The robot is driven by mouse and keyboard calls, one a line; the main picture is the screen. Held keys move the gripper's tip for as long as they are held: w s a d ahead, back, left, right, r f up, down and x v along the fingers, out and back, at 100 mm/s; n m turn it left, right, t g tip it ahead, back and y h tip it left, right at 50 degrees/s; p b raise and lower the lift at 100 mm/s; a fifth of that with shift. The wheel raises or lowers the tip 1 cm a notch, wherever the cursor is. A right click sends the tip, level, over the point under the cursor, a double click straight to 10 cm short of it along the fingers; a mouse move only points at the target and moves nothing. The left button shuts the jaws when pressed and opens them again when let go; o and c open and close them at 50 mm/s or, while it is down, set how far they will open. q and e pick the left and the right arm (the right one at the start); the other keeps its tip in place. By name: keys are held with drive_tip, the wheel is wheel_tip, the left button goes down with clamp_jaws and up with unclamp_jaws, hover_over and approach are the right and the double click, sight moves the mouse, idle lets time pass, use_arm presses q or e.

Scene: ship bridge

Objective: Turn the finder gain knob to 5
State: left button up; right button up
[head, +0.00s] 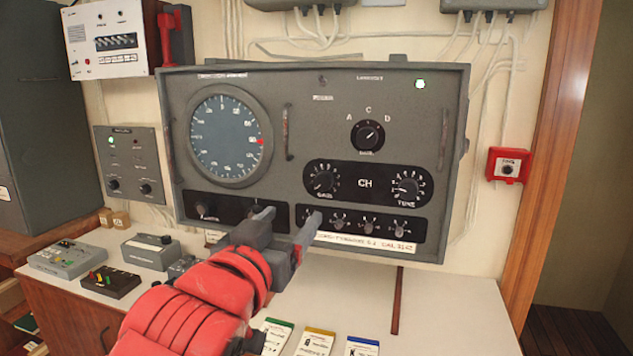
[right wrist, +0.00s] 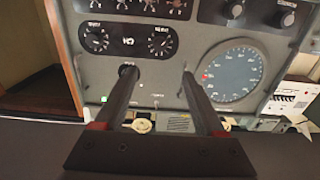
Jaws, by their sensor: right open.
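The gain knob (head: 323,181) is a black knob with white scale marks at the left of the panel marked CH, on the grey finder unit (head: 300,85). Its pointer seems to aim to the lower left; I cannot read the number. It also shows in the right wrist view (right wrist: 160,42), upside down. My right gripper (head: 288,216) is open and empty, below and left of the knob in the head view, its fingers pointing at the unit's face. In the right wrist view its two fingers (right wrist: 158,74) are spread, and the knob shows beyond them, apart from both. My left gripper is not in view.
The tune knob (head: 408,187) sits right of the gain knob, and a selector knob (head: 368,135) above. A row of small knobs (head: 369,225) runs below, its left end hidden by a finger. A round dial (head: 228,140) is at left. Small boxes stand on the desk (head: 450,310).

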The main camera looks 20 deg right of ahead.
sight(322, 182)
drive_tip(key=p+x, duration=0.4)
drive_tip(key=x, duration=1.1)
drive_tip(key=shift+w+d, duration=0.25)
clamp_jaws()
